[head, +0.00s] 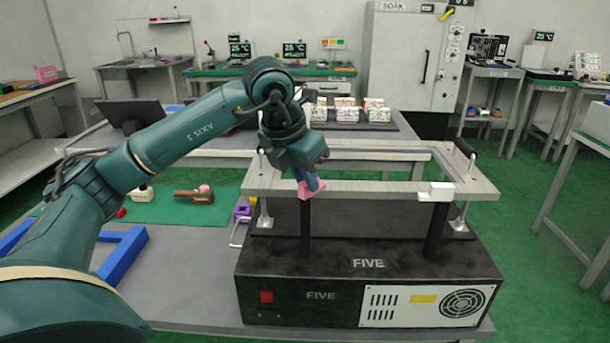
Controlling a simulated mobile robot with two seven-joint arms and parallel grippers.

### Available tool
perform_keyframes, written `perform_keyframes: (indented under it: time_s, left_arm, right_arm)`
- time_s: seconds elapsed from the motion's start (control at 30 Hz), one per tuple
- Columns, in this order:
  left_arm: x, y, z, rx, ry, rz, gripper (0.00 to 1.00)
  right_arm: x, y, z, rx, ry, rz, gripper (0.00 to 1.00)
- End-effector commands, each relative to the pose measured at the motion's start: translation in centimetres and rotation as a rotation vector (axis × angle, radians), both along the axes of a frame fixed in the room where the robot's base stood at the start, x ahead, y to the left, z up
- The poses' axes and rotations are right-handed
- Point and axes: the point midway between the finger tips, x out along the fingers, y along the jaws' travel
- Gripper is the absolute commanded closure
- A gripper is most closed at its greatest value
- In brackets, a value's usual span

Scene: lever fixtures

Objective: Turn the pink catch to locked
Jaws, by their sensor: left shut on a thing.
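The pink catch (317,189) sits on the front bar of the grey frame (365,190), left of its middle. It is partly hidden by my left gripper (309,184), which comes down on it from above and is shut on it. Which way the catch points and any locked marking are too small to tell. A white catch-like block (436,191) sits on the same bar at the right. My right gripper is not in view.
The frame stands over a black box marked FIVE (368,264) with a red switch. A green mat (180,207) with small parts and a blue bracket (123,254) lie at the left. Several small packs (347,110) stand behind the frame.

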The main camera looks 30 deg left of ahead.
Motion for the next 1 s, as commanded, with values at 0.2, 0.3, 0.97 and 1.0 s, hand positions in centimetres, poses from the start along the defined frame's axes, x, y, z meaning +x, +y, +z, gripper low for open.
perform_keyframes:
  time_s: [0.2,0.3,0.97,1.0]
  left_arm:
    - [0.01,-0.11,0.06,-0.001,0.000,0.203,1.00]
    - [0.02,-0.13,0.06,-0.001,0.000,0.296,1.00]
    - [0.03,-0.11,0.01,-0.002,0.001,0.695,1.00]
    - [0.02,-0.09,0.02,-0.002,0.001,0.703,1.00]
  right_arm:
    - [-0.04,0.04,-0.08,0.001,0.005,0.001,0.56]
    - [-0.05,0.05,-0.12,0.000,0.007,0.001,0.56]
    - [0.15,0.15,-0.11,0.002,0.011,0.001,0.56]
    - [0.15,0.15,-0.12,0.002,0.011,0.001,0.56]
